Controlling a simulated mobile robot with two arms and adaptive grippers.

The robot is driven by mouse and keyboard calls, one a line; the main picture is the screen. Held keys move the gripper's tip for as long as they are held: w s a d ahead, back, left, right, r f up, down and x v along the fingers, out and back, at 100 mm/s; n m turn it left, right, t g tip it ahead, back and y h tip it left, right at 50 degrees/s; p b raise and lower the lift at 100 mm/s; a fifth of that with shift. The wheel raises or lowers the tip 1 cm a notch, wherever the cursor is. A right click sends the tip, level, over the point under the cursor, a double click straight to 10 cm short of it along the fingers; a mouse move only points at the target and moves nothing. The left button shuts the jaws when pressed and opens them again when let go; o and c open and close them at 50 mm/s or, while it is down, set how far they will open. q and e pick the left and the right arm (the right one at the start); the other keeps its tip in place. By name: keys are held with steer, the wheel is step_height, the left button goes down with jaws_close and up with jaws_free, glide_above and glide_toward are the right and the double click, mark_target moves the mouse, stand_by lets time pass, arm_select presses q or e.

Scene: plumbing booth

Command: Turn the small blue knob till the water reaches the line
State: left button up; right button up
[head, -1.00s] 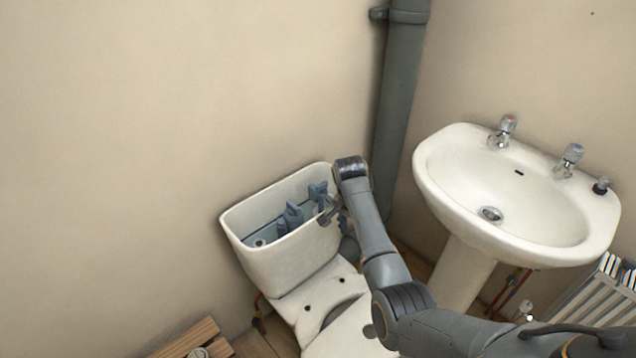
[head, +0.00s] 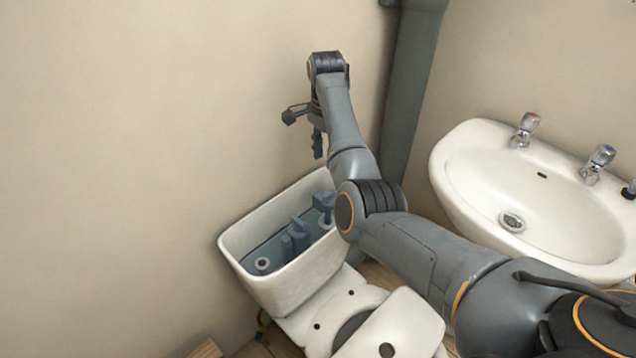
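The open toilet cistern (head: 292,284) stands against the wall with bluish water (head: 278,249) inside. Blue-grey fittings (head: 299,234) stand in the middle of it, and another blue fitting (head: 324,202) is near its right end. I cannot tell which part is the small knob, and I cannot make out the line. My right gripper (head: 304,131) is raised above and behind the cistern, in front of the wall. Its fingers are spread and empty, and it touches nothing. My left gripper is out of view.
My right arm passes over the cistern's right end. A white sink (head: 470,185) with two taps (head: 527,130) is at the right. A grey vertical pipe (head: 407,110) stands between them. The toilet bowl with its seat (head: 400,325) is below. The wall at left is clear.

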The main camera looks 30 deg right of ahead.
glide_above(325, 196)
step_height(325, 196, down, 7)
steer(key=shift+f, duration=0.1)
step_height(325, 196, down, 5)
steer(key=shift+d+f+b, duration=0.1)
steer(key=shift+b, duration=0.35)
steer(key=shift+w+f, duration=0.1)
steer(key=shift+f, duration=0.35)
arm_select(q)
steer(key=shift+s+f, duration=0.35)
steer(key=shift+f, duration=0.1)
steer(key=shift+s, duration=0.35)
arm_select(e)
jaws_close()
